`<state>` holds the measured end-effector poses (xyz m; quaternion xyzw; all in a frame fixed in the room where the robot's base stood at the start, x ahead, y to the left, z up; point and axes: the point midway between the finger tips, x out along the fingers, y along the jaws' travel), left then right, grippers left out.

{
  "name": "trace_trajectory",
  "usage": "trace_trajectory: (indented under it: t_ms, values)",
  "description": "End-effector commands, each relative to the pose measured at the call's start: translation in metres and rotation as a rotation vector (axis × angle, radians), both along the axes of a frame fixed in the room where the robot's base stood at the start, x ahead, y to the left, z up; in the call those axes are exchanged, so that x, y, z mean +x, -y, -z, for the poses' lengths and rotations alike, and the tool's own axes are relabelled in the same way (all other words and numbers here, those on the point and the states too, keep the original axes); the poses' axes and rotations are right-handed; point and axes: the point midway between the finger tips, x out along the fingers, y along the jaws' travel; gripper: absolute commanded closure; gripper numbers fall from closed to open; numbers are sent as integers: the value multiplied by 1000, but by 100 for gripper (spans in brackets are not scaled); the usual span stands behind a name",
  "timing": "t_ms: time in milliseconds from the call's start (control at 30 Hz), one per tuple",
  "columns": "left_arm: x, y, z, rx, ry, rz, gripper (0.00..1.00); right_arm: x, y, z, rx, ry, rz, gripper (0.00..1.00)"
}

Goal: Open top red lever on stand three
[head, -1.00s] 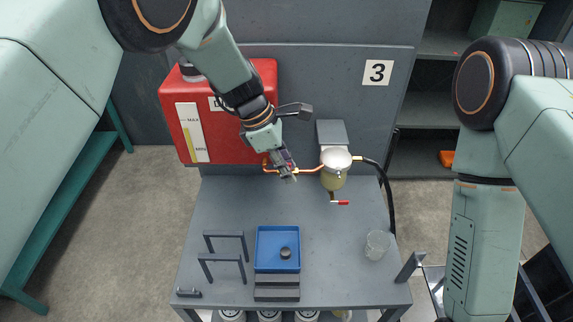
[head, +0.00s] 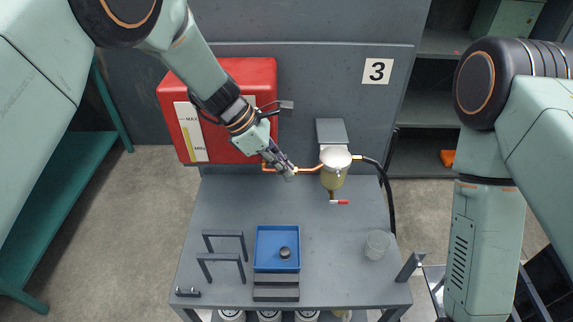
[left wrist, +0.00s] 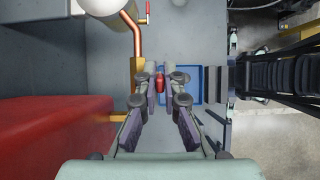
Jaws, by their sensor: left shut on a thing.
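The top red lever (left wrist: 160,84) shows as a small red piece between my left fingertips in the left wrist view, beside a brass valve (left wrist: 138,75) on the copper pipe. My left gripper (left wrist: 160,80) is shut on it. In the head view the left gripper (head: 289,174) is at the copper pipe (head: 309,170), just below the red tank (head: 231,110), and hides the lever there. A second, lower red lever (head: 341,202) sits under the filter bowl (head: 334,178). The number 3 sign (head: 377,71) is on the stand's back panel. My right gripper is out of view.
A blue tray (head: 262,240) with a small dark round part lies on the grey stand top (head: 215,205). A clear glass (head: 376,245) stands at the right. Dark handles (head: 222,257) rise at the left. A black hose (head: 387,200) runs down the right side.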

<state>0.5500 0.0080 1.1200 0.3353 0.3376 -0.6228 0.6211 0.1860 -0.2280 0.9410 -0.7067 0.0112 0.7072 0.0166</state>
Motion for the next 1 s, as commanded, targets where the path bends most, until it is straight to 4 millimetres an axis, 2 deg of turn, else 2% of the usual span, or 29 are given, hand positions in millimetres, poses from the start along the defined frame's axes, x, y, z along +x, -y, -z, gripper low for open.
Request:
trace_trajectory:
  t_ms: [300,733,767,1000]
  values:
    - [1,-13,8,-268,2,-5,100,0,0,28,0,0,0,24]
    - [0,-14,5,-309,3,-2,100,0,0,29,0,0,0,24]
    - [0,-14,5,-309,3,-2,92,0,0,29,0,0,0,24]
    - [1,-14,5,-309,3,-2,71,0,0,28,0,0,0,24]
